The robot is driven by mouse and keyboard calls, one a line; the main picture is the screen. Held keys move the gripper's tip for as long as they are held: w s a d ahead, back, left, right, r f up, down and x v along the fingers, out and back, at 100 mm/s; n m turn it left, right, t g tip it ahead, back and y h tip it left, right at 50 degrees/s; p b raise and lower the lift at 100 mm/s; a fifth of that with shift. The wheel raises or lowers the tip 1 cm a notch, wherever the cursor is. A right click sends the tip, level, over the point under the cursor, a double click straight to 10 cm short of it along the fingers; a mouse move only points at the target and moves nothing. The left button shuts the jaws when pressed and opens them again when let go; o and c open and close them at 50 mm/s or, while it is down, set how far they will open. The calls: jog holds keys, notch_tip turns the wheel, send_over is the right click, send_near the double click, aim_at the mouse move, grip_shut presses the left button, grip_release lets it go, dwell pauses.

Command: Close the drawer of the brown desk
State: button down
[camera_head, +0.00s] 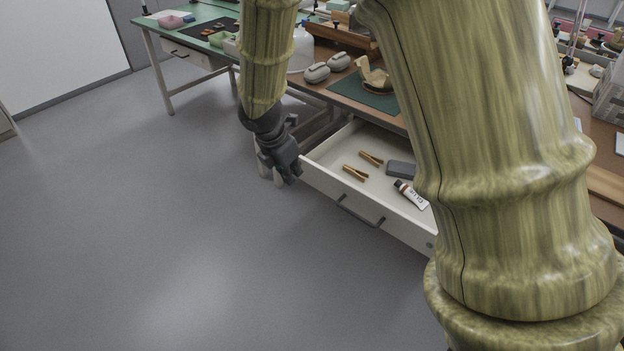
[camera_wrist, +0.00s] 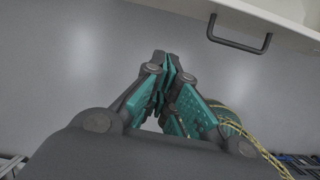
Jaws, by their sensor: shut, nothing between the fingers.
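The white drawer (camera_head: 330,181) of the brown desk (camera_head: 397,122) is pulled out in the head view. Its dark bar handle (camera_head: 358,212) is on the front panel. The handle also shows at the upper right of the wrist view (camera_wrist: 238,45), on the drawer front (camera_wrist: 285,27). My gripper (camera_head: 286,180) hangs near the drawer's left front corner. In the wrist view my gripper (camera_wrist: 168,75) is shut and empty, pointing at the floor, apart from the handle. Whether it touches the drawer's corner I cannot tell. My arm hides the drawer's right end.
The drawer holds wooden clips (camera_head: 355,173), a grey block (camera_head: 400,169) and a glue tube (camera_head: 411,195). A green mat (camera_head: 352,90) with a pottery piece (camera_head: 374,76) lies on the desk. A green-topped table (camera_head: 185,20) stands at the back left. The floor in front is clear.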

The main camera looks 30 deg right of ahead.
aim_at(315, 170)
jog(key=shift+n, duration=0.5)
jog(key=w+d+f+b, duration=0.1)
jog(key=d+f, duration=0.1)
jog(key=w+d+f+b, duration=0.1)
jog(key=d+f, duration=0.1)
jog(key=d, duration=0.1)
jog(key=w+d+f, duration=0.2)
jog(key=f, duration=0.1)
jog(key=shift+d+b, duration=0.4)
jog(key=shift+w+d+r+p, duration=0.15)
jog(key=shift+w+d+p, duration=0.05)
jog(key=shift+d+p, duration=0.35)
jog(key=w+d+p, duration=0.3)
jog(key=d+p, duration=0.1)
jog(key=d, duration=0.3)
jog(key=w+d+p, duration=0.3)
jog(key=d+p, duration=0.2)
jog(key=d, duration=0.2)
jog(key=w+d+p, duration=0.3)
jog(key=d+p, duration=0.1)
jog(key=d, duration=0.3)
jog(key=shift+d+f, duration=0.2)
jog(key=shift+d, duration=0.2)
jog(key=shift+a, duration=0.15)
